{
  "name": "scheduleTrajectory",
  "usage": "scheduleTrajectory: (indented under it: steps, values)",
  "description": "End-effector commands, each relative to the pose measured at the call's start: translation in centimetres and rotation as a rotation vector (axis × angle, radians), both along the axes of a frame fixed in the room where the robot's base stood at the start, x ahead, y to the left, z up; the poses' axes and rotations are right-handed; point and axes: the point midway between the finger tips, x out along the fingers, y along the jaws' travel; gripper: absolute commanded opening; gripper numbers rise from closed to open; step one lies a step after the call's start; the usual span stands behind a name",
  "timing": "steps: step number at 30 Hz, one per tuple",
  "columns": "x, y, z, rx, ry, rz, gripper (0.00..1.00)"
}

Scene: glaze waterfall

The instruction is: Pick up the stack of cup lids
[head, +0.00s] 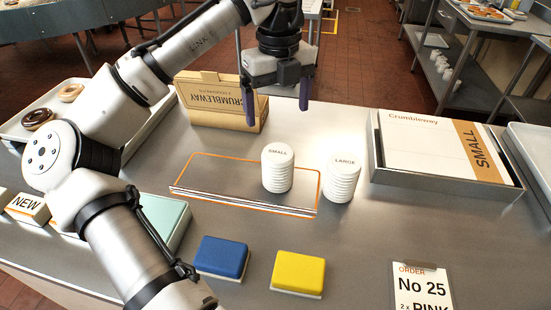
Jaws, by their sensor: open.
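Two white stacks of cup lids stand upright side by side near the middle of the counter. The stack marked SMALL (278,168) stands on a flat metal plate with an orange outline (222,177). The stack marked LARGE (342,178) stands just right of it, close to the plate's right end. My gripper (277,108) is open and empty, with its purple fingers pointing down. It is raised above the counter, higher in the picture than the stacks and apart from them.
A CRUMBLEWAY box (215,103) stands behind the plate. A metal tray (450,185) with a flat Crumbleway SMALL box lies at right. Blue (222,256) and yellow (299,270) blocks and an order card (421,288) lie in front. A donut tray (75,128) is at left.

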Motion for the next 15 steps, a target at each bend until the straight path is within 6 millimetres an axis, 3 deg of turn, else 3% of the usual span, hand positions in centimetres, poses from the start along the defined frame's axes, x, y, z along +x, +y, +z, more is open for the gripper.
scheduleTrajectory:
  steps: [9, 15]
  values:
    - [0.0, -0.1, -5.7, -0.005, 0.001, -0.002, 0.89]
    - [0.0, 0.0, -7.9, -0.003, -0.001, 0.001, 0.89]
